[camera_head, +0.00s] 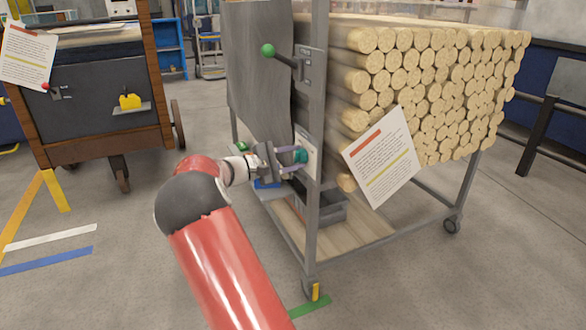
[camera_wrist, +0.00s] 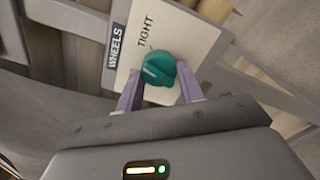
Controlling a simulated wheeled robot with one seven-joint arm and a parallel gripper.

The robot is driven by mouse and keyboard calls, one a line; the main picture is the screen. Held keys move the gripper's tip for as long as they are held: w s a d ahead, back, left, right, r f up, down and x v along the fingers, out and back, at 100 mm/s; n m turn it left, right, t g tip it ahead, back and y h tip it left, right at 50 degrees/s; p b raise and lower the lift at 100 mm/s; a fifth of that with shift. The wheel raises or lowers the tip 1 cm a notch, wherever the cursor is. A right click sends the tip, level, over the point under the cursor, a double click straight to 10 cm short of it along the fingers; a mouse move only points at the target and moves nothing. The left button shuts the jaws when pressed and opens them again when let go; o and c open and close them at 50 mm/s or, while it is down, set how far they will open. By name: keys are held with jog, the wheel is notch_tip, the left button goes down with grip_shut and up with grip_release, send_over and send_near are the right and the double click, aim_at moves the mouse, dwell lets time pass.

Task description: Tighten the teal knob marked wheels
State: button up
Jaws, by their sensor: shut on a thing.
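The teal knob (camera_wrist: 158,69) sits on a white plate (camera_wrist: 190,35) marked WHEELS and TIGHT in the wrist view. A pale line runs across the knob's face, and a small dark mark shows on the plate near the word TIGHT. My gripper (camera_wrist: 160,88) has its two purple fingers on either side of the knob, shut on it. In the head view the knob (camera_head: 300,155) is on the cart's front post, and my gripper (camera_head: 287,157) reaches it from the left. The finger contact is partly hidden there.
The cart (camera_head: 318,220) carries a stack of round wood logs (camera_head: 430,85). A green-ball lever (camera_head: 268,50) stands above the knob. A paper sheet (camera_head: 381,158) hangs to the right. A grey bin (camera_head: 325,210) sits on the lower shelf. A wood-framed cart (camera_head: 90,110) stands left.

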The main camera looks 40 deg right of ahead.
jog(key=m+b, duration=0.5)
jog(key=shift+m, duration=0.3)
dwell(0.4)
jog(key=o, duration=1)
jog(key=shift+r, duration=0.1)
jog(key=v, duration=0.7)
jog(key=shift+w+a+p, duration=0.15)
jog(key=shift+a+p, duration=0.15)
jog(key=shift+a, duration=0.1)
